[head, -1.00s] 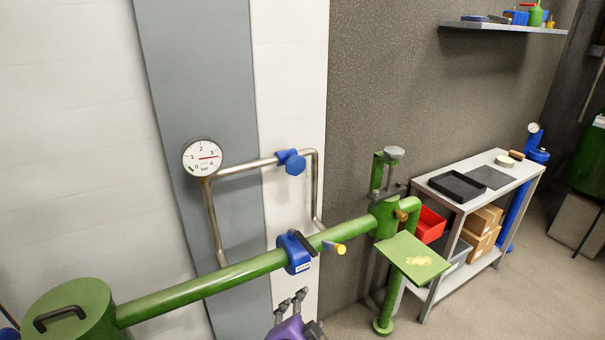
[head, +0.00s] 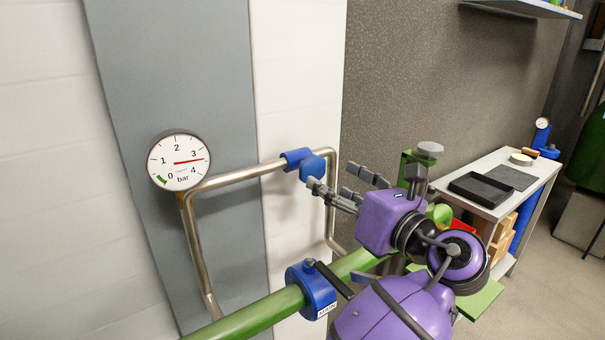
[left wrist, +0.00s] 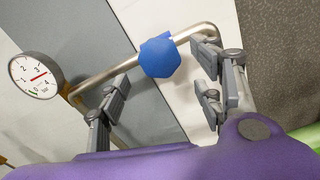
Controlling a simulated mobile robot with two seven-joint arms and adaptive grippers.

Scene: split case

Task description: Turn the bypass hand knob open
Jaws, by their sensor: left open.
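The bypass hand knob (head: 312,168) is a blue faceted knob on the thin metal bypass pipe (head: 238,179), in front of the wall. My left gripper (head: 336,184) is purple with grey fingers. It is open and empty, just to the right of and below the knob in the head view, and its fingers point toward the knob. In the left wrist view the knob (left wrist: 160,57) shows beyond and between the spread fingers (left wrist: 160,96), with no clear contact. My right gripper is not in view.
A round gauge (head: 178,161) on the left reads about 3 bar. A blue MAIN valve (head: 311,289) sits on the green pipe (head: 254,315) below. A grey table (head: 520,187) with a black tray (head: 480,189) stands at the right.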

